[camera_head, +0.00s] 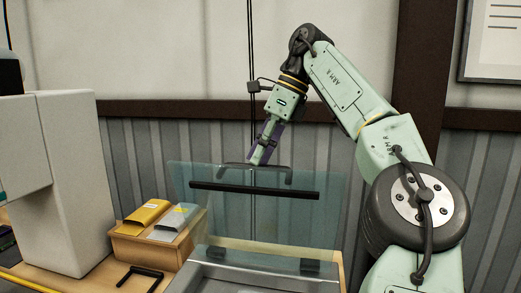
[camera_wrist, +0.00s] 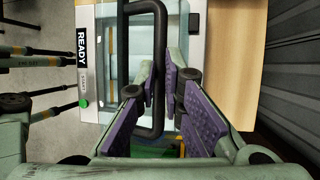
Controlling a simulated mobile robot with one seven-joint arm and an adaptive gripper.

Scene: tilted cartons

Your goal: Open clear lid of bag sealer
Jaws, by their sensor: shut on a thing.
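The clear lid (camera_head: 225,222) of the bag sealer is a bluish see-through panel, raised and standing steeply above the grey sealer body (camera_head: 240,280). A dark bar (camera_head: 255,190) runs across the lid. A dark handle (camera_head: 285,175) is at its top edge and shows as a black loop in the wrist view (camera_wrist: 158,35). My gripper (camera_head: 258,160) reaches down to the handle's middle. In the wrist view its purple-padded fingers (camera_wrist: 160,95) are closed around one handle bar. The fingers partly hide the contact.
A cardboard box (camera_head: 145,248) with yellow and grey packets stands left of the sealer, with a black handle-like piece (camera_head: 140,276) in front. A large pale machine (camera_head: 65,185) stands farther left. The wrist view shows the sealer's READY panel (camera_wrist: 83,50). A corrugated wall (camera_head: 330,150) is behind.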

